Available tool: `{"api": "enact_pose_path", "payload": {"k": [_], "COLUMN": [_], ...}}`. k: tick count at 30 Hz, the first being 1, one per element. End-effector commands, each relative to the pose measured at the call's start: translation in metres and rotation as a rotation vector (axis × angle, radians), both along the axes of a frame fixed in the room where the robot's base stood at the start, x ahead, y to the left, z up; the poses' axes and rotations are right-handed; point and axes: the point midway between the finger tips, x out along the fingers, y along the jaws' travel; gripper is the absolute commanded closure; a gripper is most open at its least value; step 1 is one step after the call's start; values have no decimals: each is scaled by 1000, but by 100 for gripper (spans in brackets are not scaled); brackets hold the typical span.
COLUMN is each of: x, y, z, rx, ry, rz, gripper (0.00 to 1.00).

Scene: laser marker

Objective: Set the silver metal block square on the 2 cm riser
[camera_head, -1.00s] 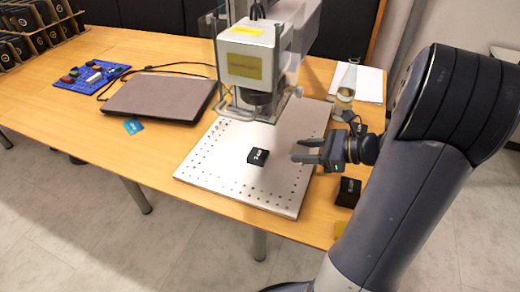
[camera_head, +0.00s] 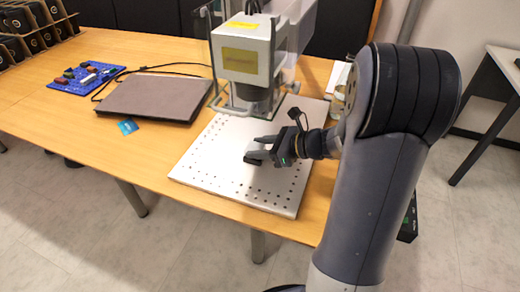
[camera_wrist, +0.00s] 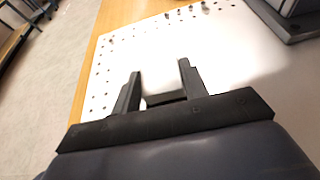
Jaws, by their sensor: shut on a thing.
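My gripper (camera_head: 256,149) is over the perforated metal plate (camera_head: 205,165), at the 2 cm riser. In the wrist view my gripper (camera_wrist: 160,80) is shut on the silver metal block (camera_wrist: 163,76), a pale shape between the two fingers that barely stands out from the bright plate. The black 2 cm riser (camera_head: 253,161) shows only in part just below the fingers in the head view. The fingers hide most of the block there. I cannot tell whether the block touches the riser or is square to it.
The laser marker head (camera_head: 245,55) hangs over the plate's back, close behind my gripper. The plate's left and front parts are clear.

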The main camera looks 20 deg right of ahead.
Motion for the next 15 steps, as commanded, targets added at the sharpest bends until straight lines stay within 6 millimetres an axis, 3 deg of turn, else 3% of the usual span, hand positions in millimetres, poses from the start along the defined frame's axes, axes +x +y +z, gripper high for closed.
{"api": "enact_pose_path", "payload": {"k": [11, 12, 15], "x": [0, 0, 0], "y": [0, 0, 0], "z": [-5, -4, -4], "rx": [0, 0, 0], "ry": [-1, -1, -1], "rz": [0, 0, 0], "gripper": [83, 55, 47]}}
